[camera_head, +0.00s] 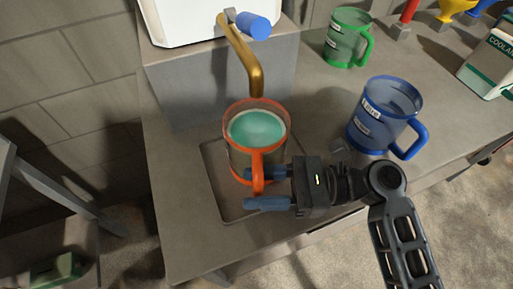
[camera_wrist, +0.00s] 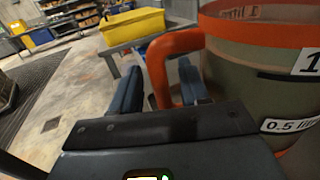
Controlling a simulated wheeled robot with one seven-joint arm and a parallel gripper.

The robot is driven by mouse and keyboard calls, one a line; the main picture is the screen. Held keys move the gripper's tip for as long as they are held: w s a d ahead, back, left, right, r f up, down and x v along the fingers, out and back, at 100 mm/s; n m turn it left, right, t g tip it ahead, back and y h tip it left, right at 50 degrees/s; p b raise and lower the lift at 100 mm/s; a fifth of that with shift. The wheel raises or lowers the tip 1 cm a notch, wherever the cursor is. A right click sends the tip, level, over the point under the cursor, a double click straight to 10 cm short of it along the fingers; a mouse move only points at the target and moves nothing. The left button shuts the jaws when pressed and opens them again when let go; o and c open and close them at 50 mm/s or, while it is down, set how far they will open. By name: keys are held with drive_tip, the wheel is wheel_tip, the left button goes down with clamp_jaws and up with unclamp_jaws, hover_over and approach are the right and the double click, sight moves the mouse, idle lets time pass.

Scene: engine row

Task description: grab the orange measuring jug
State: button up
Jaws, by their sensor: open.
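The orange measuring jug (camera_head: 243,160) stands upright on a shallow tray (camera_head: 214,170) on the counter, under a brass spout (camera_head: 240,55). It holds teal liquid, and its orange handle faces my gripper. My gripper (camera_head: 257,188) is open, its two blue fingers at the handle, one on each side of it as far as the head view shows. In the wrist view the jug (camera_wrist: 262,70) fills the right side, and its handle (camera_wrist: 170,50) rises between the open fingers (camera_wrist: 158,92). Whether the fingers touch the handle cannot be told.
A blue jug (camera_head: 378,112) stands to the right, near my arm. A green jug (camera_head: 346,38) is farther back. A white tank with a blue tap (camera_head: 252,25) sits above the spout. A coolant container (camera_head: 490,62) and funnels (camera_head: 452,10) stand at the far right.

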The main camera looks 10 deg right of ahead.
drive_tip(key=shift+a, duration=0.25)
drive_tip(key=shift+c, duration=0.4)
clamp_jaws()
idle(0.8)
drive_tip(key=shift+r, duration=0.1)
